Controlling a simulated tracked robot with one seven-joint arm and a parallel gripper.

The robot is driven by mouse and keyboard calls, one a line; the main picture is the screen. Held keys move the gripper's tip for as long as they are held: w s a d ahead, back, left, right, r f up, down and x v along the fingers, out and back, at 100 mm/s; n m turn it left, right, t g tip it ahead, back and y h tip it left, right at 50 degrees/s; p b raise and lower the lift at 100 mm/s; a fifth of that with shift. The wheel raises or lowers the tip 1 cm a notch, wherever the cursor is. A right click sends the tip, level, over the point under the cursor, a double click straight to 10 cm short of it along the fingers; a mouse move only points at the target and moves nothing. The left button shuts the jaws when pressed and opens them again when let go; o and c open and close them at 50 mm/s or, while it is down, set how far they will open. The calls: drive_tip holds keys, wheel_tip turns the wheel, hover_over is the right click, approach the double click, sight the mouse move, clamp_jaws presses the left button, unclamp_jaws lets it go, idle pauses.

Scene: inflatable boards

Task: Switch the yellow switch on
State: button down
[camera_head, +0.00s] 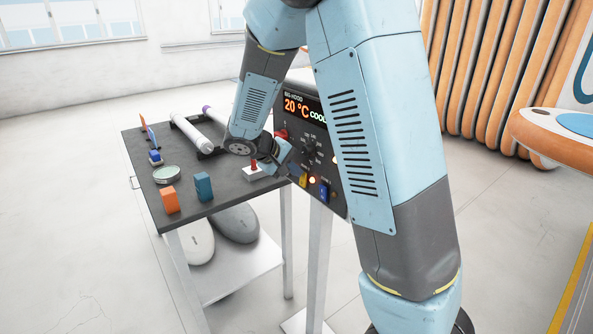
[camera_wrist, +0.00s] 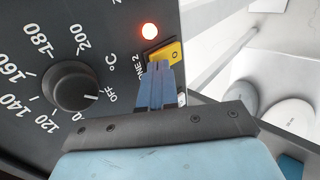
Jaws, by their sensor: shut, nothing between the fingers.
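The yellow switch (camera_wrist: 165,54) is set in the dark control panel, beside a "ZONE 2" label. A round lamp (camera_wrist: 150,31) next to it glows orange-red. In the head view the yellow switch (camera_head: 303,181) is low on the panel, left of a blue switch (camera_head: 323,192). My gripper (camera_wrist: 158,68) is shut and empty, with its fingertips at the switch and covering part of it. I cannot tell whether they touch it. In the head view my gripper (camera_head: 283,165) is partly hidden at the panel's left edge.
A black dial (camera_wrist: 76,88) is left of my fingers. The control panel (camera_head: 296,127) stands by a dark table (camera_head: 228,190) holding a red-topped joystick box (camera_head: 254,171), an orange block (camera_head: 169,200), a blue block (camera_head: 203,187) and a white roll (camera_head: 191,132). Boards lie on the shelf below.

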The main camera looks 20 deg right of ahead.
drive_tip(key=v, duration=1.2)
drive_tip(key=shift+s+a+r, duration=0.2)
drive_tip(key=shift+a, duration=0.2)
drive_tip(key=s+d+r+m+t+y, duration=0.1)
drive_tip(key=s+d, duration=0.3)
drive_tip(key=s, duration=0.4)
drive_tip(key=s+d+r+m+y, duration=0.1)
drive_tip(key=s+d+r+y, duration=0.2)
drive_tip(key=s, duration=0.6)
drive_tip(key=s+d+r+m+t+y, duration=0.1)
drive_tip(key=s+d+r+y, duration=0.2)
drive_tip(key=s, duration=0.5)
drive_tip(key=shift+s+d+r+m+t+y, duration=0.3)
drive_tip(key=shift+s+d+m+y, duration=0.1)
drive_tip(key=shift+d+y, duration=0.35)
drive_tip(key=shift+w, duration=0.15)
